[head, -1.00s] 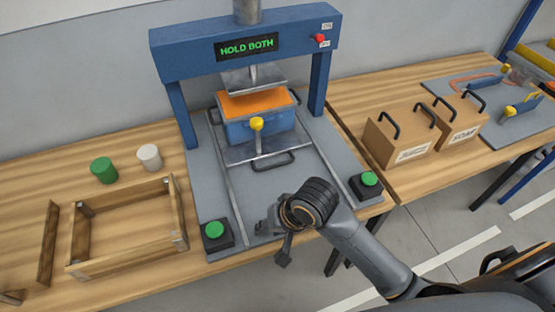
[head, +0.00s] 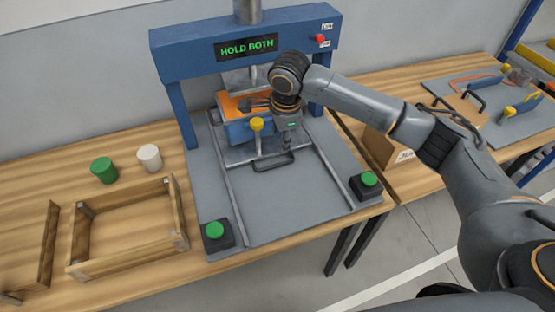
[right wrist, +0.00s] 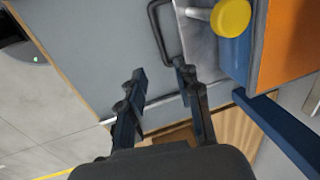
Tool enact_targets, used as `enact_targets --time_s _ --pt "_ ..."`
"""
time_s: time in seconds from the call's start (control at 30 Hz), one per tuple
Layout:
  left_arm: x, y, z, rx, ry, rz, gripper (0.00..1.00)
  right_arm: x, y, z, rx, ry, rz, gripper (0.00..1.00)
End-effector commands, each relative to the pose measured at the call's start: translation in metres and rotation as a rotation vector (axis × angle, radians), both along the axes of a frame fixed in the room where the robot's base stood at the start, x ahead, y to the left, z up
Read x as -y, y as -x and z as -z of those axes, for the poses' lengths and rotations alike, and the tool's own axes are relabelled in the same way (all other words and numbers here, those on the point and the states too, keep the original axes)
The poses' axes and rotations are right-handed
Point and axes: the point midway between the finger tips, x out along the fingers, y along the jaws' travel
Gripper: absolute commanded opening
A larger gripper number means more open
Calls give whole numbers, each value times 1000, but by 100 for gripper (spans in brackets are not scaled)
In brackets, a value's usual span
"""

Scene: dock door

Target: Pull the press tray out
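The press tray (head: 240,152) is a flat metal plate under the blue press, with a black loop handle (head: 272,164) at its front. In the right wrist view the handle (right wrist: 160,35) shows at the top. A blue block with an orange top (head: 234,103) sits on the tray, a yellow knob (head: 257,124) in front. My right gripper (head: 284,142) points down over the tray's front right, near the handle. In the wrist view its fingers (right wrist: 160,72) are apart with nothing between them; one overlaps the handle's end, contact unclear. My left gripper is out of view.
The press display (head: 247,47) reads HOLD BOTH. Green buttons stand at the base's front left (head: 214,231) and front right (head: 368,180). The grey base between the rails is clear.

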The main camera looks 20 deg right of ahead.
Motion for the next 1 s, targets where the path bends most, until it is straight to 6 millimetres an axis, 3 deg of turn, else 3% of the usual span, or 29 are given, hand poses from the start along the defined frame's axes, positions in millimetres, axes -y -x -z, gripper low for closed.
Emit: enact_targets --time_s 0.3,0.5,0.7,1.0 --pt "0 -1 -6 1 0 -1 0 -1 -11 67 -2 1 -2 34" --pt "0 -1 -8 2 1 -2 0 -1 -18 99 0 2 -4 34" --pt "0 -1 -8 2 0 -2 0 -2 -21 113 1 1 -5 34" --pt "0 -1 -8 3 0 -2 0 -2 -21 114 2 0 -5 32"
